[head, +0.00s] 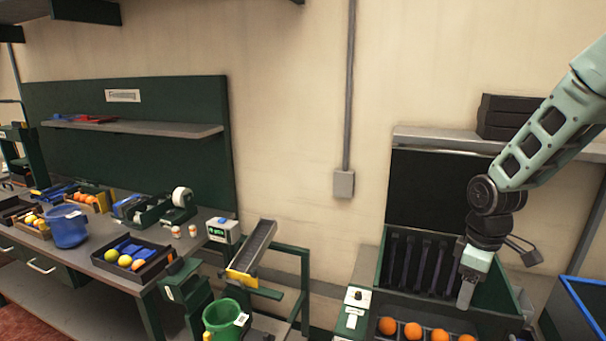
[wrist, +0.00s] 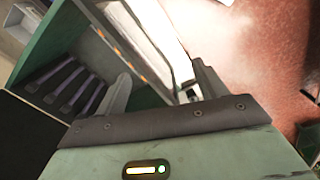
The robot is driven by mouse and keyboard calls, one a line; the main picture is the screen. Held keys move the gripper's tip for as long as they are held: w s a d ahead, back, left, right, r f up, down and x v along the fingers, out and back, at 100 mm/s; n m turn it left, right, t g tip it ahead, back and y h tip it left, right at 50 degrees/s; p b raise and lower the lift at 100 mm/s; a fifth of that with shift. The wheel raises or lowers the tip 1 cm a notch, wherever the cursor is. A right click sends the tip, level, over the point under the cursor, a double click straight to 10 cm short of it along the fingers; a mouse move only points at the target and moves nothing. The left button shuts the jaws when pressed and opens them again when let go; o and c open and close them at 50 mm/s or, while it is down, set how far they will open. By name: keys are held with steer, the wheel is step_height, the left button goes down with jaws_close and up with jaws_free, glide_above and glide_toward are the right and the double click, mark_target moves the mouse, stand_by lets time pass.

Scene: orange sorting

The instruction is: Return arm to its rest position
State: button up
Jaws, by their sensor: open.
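My gripper (head: 467,291) hangs from my pale green arm on the right of the head view, fingers pointing down. It is in front of the dark green sorting machine (head: 377,262), above and behind the row of oranges (head: 412,330) at the bottom edge. In the wrist view my gripper's two fingers (wrist: 158,90) stand apart with nothing between them. The row of oranges shows small and beyond the fingers in the wrist view (wrist: 122,53). The machine's slotted chute (wrist: 72,88) is at the left there.
A workbench (head: 110,268) at left holds a blue bucket (head: 67,228), a fruit tray (head: 158,262) and devices. A green bucket (head: 222,318) and an inclined conveyor (head: 252,247) stand mid-view. A blue-edged bin (head: 584,310) is at the right. A shelf with dark boxes (head: 508,116) is behind my arm.

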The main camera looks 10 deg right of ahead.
steer(key=s+a+f+b, duration=0.25)
steer(key=a+b, duration=0.25)
steer(key=a, duration=0.7)
steer(key=s+a+f+b, duration=0.3)
steer(key=s+a+b, duration=0.3)
steer(key=s+a, duration=0.2)
steer(key=s+a+f+b, duration=0.3)
steer(key=s+a+b, duration=0.2)
steer(key=s+a, duration=0.3)
steer(key=shift+s+a+f+y+b, duration=0.3)
steer(key=shift+s+a+f+b, duration=0.1)
steer(key=shift+a, duration=0.65)
steer(key=shift+w, duration=0.1)
steer(key=shift+c, duration=0.2)
